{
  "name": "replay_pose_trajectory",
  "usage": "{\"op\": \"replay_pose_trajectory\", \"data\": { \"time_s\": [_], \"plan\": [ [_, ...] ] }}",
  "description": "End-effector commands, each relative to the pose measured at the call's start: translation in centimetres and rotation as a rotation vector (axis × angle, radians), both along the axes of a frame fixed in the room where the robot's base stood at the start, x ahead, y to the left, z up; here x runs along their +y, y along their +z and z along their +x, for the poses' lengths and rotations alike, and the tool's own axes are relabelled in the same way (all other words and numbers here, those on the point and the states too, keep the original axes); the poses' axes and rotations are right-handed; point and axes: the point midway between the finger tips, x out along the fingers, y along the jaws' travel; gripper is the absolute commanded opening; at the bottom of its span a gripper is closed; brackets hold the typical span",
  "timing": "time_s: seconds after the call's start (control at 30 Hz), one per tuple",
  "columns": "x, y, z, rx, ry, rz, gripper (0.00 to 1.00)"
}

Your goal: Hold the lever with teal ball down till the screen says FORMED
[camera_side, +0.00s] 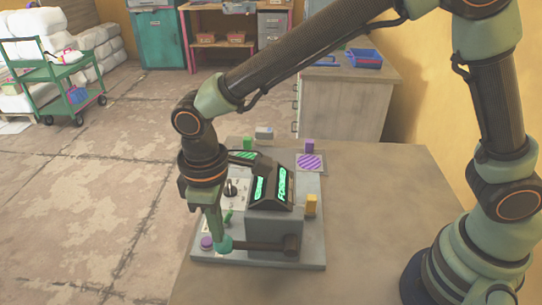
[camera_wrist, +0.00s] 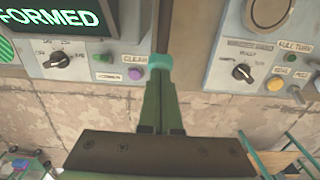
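The screen (camera_side: 282,186) on the grey press (camera_side: 268,225) reads FORMED in green letters. The same screen (camera_wrist: 50,18) shows FORMED in the wrist view. The lever (camera_side: 262,246) lies about level, low along the front of the press, with its teal ball (camera_side: 225,244) at the left end. My gripper (camera_side: 219,236) points down at the ball, its tips touching it or very close. In the wrist view the teal ball (camera_wrist: 160,62) shows just beyond the fingertips of my gripper (camera_wrist: 161,78). The fingers are together; the ball does not appear to be between them.
A purple button (camera_side: 207,242) and a black knob (camera_side: 231,188) sit on the panel left of the lever. A yellow block (camera_side: 311,205) stands at the right of the press. A purple-striped pad (camera_side: 310,162) lies behind. The table is bare at right.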

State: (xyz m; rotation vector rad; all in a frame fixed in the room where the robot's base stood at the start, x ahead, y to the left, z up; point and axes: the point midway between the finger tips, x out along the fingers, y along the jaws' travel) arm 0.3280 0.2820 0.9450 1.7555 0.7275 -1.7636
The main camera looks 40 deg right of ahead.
Motion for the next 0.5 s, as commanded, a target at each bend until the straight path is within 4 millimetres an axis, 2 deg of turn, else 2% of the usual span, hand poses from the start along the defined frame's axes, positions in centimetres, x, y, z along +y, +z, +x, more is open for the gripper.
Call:
{"op": "replay_pose_trajectory", "data": {
  "time_s": [0.5],
  "plan": [
    [0.1,3.5,0.1,-0.006,0.0,0.004,0.0]
  ]
}}
